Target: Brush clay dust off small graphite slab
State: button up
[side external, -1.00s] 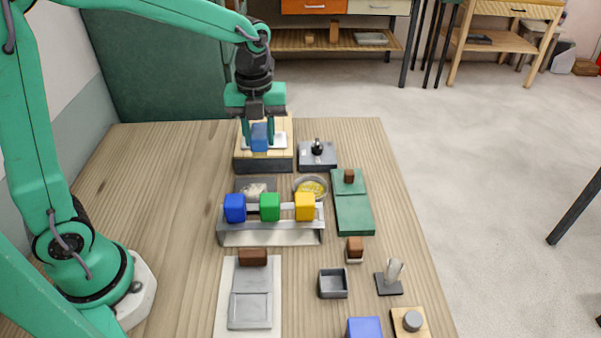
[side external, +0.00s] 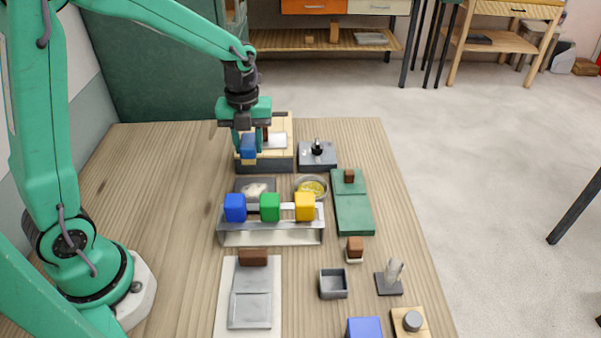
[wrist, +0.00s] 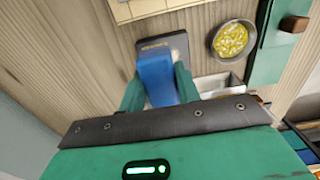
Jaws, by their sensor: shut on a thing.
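My gripper (side external: 247,146) is shut on a blue-handled brush (side external: 249,142), with tan bristles pointing down. The brush hangs in front of the wooden-topped box (side external: 268,166), higher than the slab. The small dark graphite slab (side external: 270,184) lies on the table behind the rack, with a whitish clay patch (side external: 255,187) on it. In the wrist view the blue brush (wrist: 157,82) covers part of the dark slab (wrist: 178,45), with its tan bristle edge showing over it.
A metal rack (side external: 268,237) with blue, green and yellow blocks stands in front of the slab. A bowl of yellow bits (side external: 311,187) is right of it. A green board (side external: 354,213) lies farther right. The table's left side is clear.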

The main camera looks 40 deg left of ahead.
jog(key=shift+f, duration=3.3)
jog(key=shift+s+d+f, duration=0.55)
jog(key=shift+d+f, duration=0.05)
jog(key=shift+f, duration=0.05)
jog(key=shift+c, duration=0.3)
jog(key=shift+s+d, duration=1.85)
jog(key=shift+s, duration=0.05)
jog(key=w+a, duration=0.5)
jog(key=shift+d, duration=0.65)
jog(key=shift+s+d, duration=2.1)
jog(key=shift+s, duration=0.05)
jog(key=shift+w+a, duration=2.45)
jog(key=shift+r, duration=4.15)
